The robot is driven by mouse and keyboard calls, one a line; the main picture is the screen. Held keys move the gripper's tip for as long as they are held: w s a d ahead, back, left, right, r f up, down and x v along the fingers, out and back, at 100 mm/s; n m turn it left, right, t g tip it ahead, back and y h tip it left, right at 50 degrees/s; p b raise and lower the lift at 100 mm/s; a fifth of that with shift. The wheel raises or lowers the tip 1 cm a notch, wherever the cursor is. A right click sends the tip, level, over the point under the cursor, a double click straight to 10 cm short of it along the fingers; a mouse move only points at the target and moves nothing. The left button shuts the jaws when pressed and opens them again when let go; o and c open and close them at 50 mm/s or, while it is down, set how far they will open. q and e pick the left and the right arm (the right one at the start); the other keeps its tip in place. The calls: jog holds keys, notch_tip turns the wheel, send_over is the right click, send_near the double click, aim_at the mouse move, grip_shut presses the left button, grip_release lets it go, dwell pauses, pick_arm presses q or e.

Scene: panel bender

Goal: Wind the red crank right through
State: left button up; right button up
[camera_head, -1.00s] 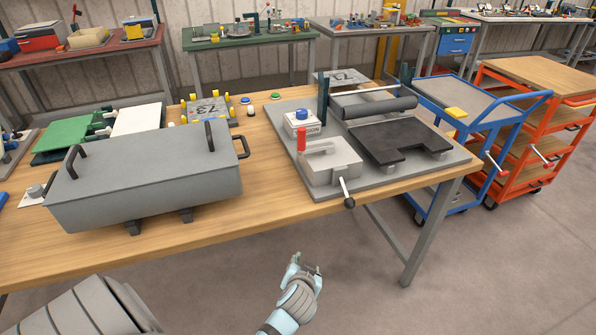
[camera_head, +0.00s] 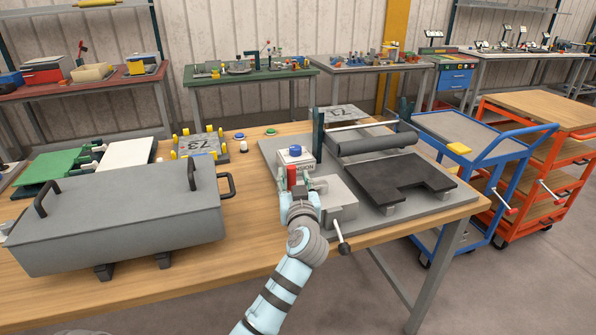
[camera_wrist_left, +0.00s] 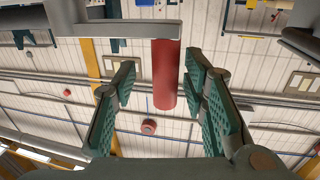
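The red crank handle (camera_head: 291,176) stands upright on the panel bender at the near left of its grey base plate (camera_head: 385,219). My left gripper (camera_head: 297,182) is at the handle, its wrist hiding part of the crank and the pale block beside it. In the left wrist view the red handle (camera_wrist_left: 166,78) reaches down between the two green-padded fingers (camera_wrist_left: 162,80). The fingers are open, with a gap on both sides of the handle. My right gripper is in neither view.
A blue button on a white box (camera_head: 295,151) stands just behind the crank. A dark notched plate (camera_head: 400,178) and a grey roller (camera_head: 375,140) lie to the right. A large grey lidded box (camera_head: 120,215) stands left.

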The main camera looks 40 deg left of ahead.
pick_arm(q)
jog(key=shift+w+a+r, duration=0.1)
jog(key=shift+w+a, duration=0.25)
jog(key=shift+a, duration=0.15)
jog(key=shift+s+a+r, duration=0.1)
jog(key=shift+s, duration=0.05)
jog(key=shift+c, duration=0.2)
grip_shut()
